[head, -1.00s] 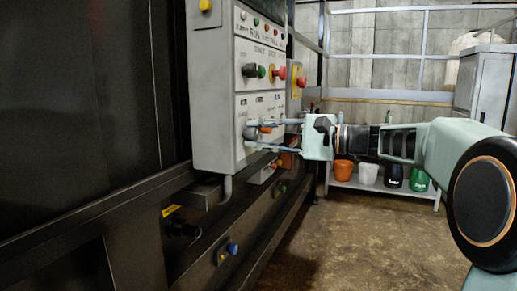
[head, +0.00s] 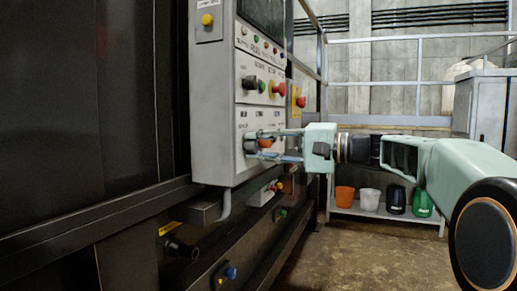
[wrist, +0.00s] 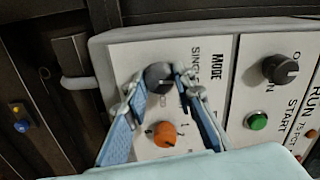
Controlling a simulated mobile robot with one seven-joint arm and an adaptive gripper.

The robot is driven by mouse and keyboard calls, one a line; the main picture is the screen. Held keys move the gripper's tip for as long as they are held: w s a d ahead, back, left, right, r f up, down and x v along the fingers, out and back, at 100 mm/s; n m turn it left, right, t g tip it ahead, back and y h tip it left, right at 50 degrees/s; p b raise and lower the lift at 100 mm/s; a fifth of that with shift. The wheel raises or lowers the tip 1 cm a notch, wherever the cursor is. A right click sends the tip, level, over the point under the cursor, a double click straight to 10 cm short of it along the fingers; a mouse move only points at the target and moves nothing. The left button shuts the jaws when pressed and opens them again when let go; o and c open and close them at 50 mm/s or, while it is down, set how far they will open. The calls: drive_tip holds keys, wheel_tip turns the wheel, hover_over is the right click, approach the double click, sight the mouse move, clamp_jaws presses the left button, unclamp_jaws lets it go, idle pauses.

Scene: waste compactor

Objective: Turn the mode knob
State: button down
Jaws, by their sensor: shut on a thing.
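The mode knob (wrist: 158,77) is a dark grey round knob on the light panel, beside the lettering MODE and SINGLE in the wrist view. My gripper (wrist: 157,76) has one blue-padded finger on each side of it, with the fingertips closed on the knob. In the head view my gripper (head: 253,145) reaches the lower part of the control box (head: 212,120) from the right. There the mode knob (head: 250,147) is partly hidden by the fingers. An orange knob (wrist: 165,134) sits between the fingers, nearer the palm.
Another dark knob (wrist: 281,69) and a green button (wrist: 257,121) lie to the right on the panel. Red emergency buttons (head: 278,89) stick out above my gripper. A low shelf with buckets (head: 369,199) stands behind. The floor (head: 340,255) is clear at lower right.

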drive_tip(key=c, duration=1.6)
unclamp_jaws()
drive_tip(key=v, duration=1.2)
drive_tip(key=shift+f, duration=0.1)
